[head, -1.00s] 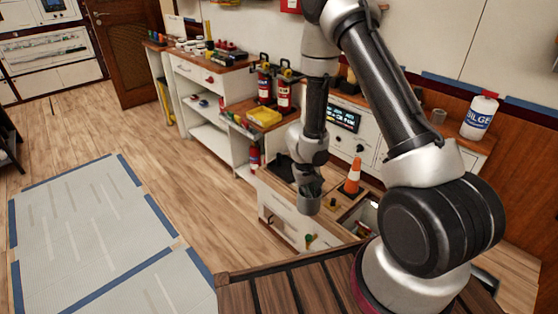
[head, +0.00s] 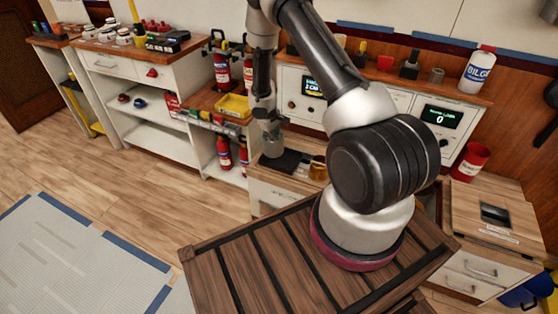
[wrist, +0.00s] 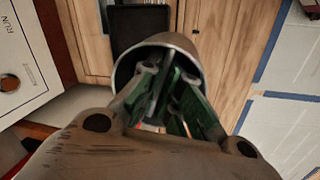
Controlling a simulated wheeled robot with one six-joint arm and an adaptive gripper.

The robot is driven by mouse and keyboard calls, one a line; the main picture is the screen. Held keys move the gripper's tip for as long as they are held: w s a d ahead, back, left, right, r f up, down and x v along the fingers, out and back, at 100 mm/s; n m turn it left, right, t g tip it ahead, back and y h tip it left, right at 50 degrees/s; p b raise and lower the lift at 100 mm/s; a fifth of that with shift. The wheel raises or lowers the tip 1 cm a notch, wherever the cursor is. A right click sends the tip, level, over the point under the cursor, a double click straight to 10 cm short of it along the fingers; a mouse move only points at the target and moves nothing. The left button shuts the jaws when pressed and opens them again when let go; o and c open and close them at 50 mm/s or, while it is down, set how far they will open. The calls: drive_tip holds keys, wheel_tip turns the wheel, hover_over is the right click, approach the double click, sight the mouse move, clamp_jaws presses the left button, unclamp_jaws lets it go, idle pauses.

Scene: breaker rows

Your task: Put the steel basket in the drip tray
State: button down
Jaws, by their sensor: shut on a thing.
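The steel basket is a grey cylinder (head: 272,145) hanging upright below my gripper (head: 268,122) in the head view. My gripper is shut on it. In the wrist view the basket's round rim (wrist: 178,41) surrounds the green-padded fingers (wrist: 170,88), which reach into its mouth; their exact contact is hidden. A flat black tray (head: 287,161), which looks like the drip tray, lies on the wooden counter. The basket overlaps its left part in the head view and appears to be above it. The tray (wrist: 138,22) shows empty beyond the rim in the wrist view.
Small brown jars (head: 318,168) stand right of the tray. A yellow box (head: 234,106) and red extinguishers (head: 223,70) are to the left. A control panel (head: 302,93) rises behind. My arm hides part of the counter.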

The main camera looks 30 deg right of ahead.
drive_tip(key=w+d+f+n, duration=0.3)
drive_tip(key=w+d, duration=0.2)
drive_tip(key=d, duration=0.1)
hover_over(281, 160)
drive_tip(key=shift+t, duration=0.4)
drive_tip(key=x, duration=0.3)
drive_tip(key=a+x, duration=0.1)
drive_tip(key=x, duration=0.2)
drive_tip(key=s+x, duration=0.1)
drive_tip(key=x, duration=0.2)
drive_tip(key=shift+a+f, duration=0.3)
drive_tip(key=shift+f, duration=0.2)
drive_tip(key=shift+f, duration=0.1)
drive_tip(key=c, duration=1.6)
unclamp_jaws()
drive_tip(key=shift+c, duration=0.2)
